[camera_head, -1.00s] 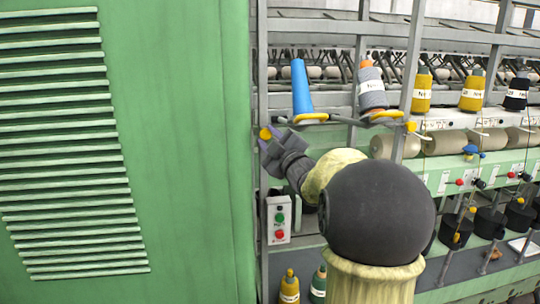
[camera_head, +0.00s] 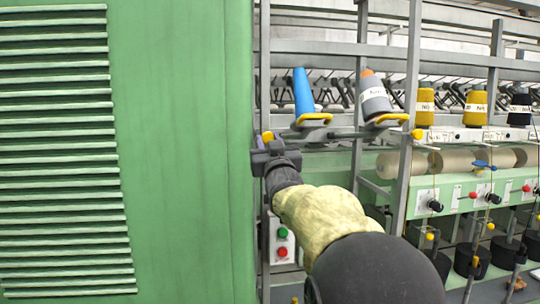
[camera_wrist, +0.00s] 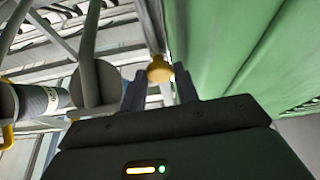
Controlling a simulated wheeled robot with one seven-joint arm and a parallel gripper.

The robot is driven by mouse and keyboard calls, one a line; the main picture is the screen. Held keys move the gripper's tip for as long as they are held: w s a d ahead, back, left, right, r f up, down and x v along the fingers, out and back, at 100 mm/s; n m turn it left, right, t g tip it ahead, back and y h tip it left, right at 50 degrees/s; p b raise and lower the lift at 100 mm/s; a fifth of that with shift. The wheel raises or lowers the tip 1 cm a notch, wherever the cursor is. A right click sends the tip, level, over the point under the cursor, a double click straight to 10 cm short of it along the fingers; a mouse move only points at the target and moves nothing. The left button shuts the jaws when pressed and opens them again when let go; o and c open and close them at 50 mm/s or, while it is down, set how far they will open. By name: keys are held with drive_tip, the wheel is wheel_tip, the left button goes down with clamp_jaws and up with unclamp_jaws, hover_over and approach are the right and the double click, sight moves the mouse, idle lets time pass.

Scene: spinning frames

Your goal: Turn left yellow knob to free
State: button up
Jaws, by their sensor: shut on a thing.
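The left yellow knob (camera_head: 267,136) sits at the left end of a dark horizontal bar, beside the green cabinet. My gripper (camera_head: 270,147) is at this knob, with its fingers around it. In the wrist view the knob (camera_wrist: 159,69) shows between the two dark fingertips (camera_wrist: 160,86), and the gripper is shut on it. The fingers' contact faces are partly hidden. A second yellow knob (camera_head: 417,134) is at the bar's right end. A blue cone (camera_head: 303,92) and a grey spool (camera_head: 375,98) stand tilted on yellow-rimmed holders on the bar.
The large green cabinet (camera_head: 185,150) stands close to the left of my gripper. A grey upright post (camera_head: 408,110) rises right of the spools. A switch box (camera_head: 282,245) with green and red buttons is below. Yellow bobbins (camera_head: 475,106) stand farther right.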

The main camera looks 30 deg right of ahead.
drive_tip(key=shift+f+m, duration=0.15)
drive_tip(key=shift+m, duration=0.45)
drive_tip(key=o, duration=0.9)
drive_tip(key=shift+o, duration=0.3)
drive_tip(key=shift+d, duration=0.1)
drive_tip(key=shift+b, duration=0.3)
